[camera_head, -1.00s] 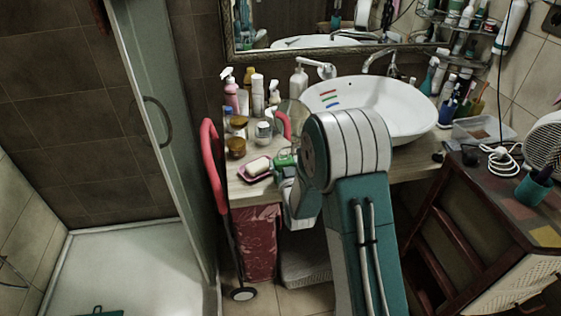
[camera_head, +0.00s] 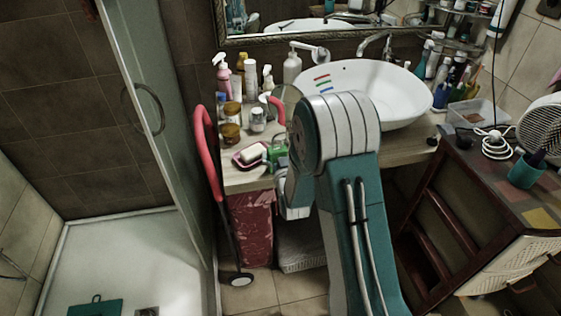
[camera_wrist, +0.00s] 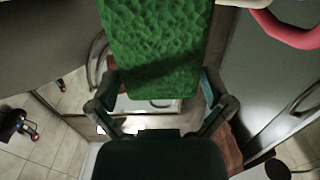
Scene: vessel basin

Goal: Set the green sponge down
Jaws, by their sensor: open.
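The green sponge (camera_head: 277,153) is at the front edge of the wooden counter, right beside the pink soap dish (camera_head: 238,160). It is partly hidden behind my arm. In the wrist view the sponge (camera_wrist: 160,40) fills the top middle, its near end reaching between the fingertips. My gripper (camera_wrist: 162,84) is open, with one finger on each side of that near end. I cannot tell whether either finger touches it. In the head view my gripper is mostly hidden by my arm.
A white soap bar (camera_head: 253,152) lies in the dish. Jars and bottles (camera_head: 232,110) stand behind, left of the white basin (camera_head: 375,95). A red-handled cart frame (camera_head: 204,150) stands at the counter's left. Bare counter (camera_head: 240,181) shows in front of the dish.

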